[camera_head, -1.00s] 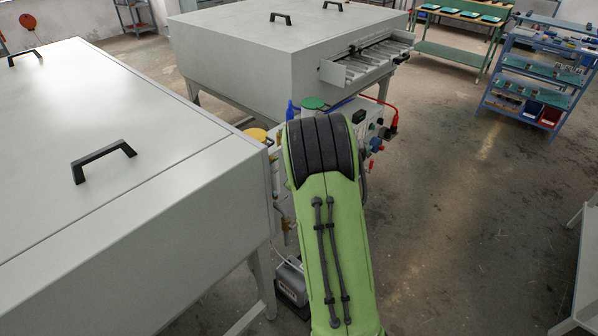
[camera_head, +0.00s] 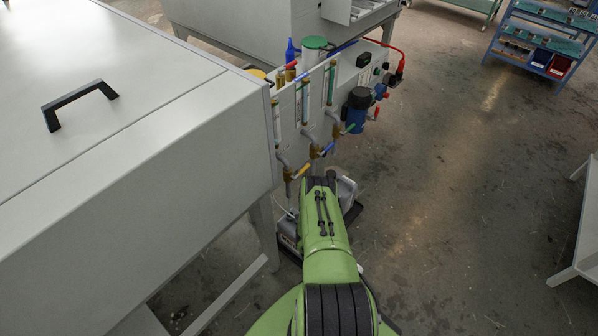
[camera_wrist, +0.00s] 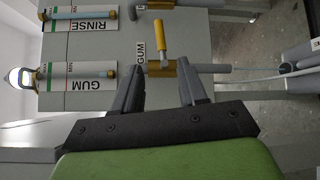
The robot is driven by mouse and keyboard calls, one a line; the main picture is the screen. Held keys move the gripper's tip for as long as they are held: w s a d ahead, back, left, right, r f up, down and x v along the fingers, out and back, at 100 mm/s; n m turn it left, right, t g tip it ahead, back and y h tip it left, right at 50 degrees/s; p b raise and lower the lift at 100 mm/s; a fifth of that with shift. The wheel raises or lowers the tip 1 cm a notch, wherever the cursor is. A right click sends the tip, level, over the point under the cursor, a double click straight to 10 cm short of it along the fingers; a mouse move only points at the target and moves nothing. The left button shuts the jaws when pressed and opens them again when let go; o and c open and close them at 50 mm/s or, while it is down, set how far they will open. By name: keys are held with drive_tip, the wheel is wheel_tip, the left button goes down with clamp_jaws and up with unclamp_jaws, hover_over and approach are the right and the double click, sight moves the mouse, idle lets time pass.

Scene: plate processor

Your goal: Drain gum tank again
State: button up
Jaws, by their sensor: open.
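The drain valve marked GUM has a yellow lever (camera_wrist: 159,40) and a brass body (camera_wrist: 182,70) in the wrist view. The lever stands across the pipe. The GUM label and gauge tube (camera_wrist: 80,72) are to its left. In the head view the yellow lever (camera_head: 303,171) is lowest in the row, at the panel's near end. The lever lies beyond the fingers; contact is not visible.
The blue (camera_head: 328,149) and green (camera_head: 349,128) levers sit farther along the panel. The large grey machine (camera_head: 150,180) is close on the left. The floor on the right is mostly clear.

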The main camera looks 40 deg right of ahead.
sight(303, 169)
drive_tip(key=b+x, duration=0.5)
drive_tip(key=x, duration=0.8)
drive_tip(key=shift+w+d+f+b, duration=0.15)
drive_tip(key=shift+d+f+b, duration=0.05)
drive_tip(key=shift+b, duration=0.15)
drive_tip(key=shift+w+d+r, duration=0.1)
drive_tip(key=shift+w+d, duration=0.15)
drive_tip(key=shift+w, duration=0.1)
clamp_jaws()
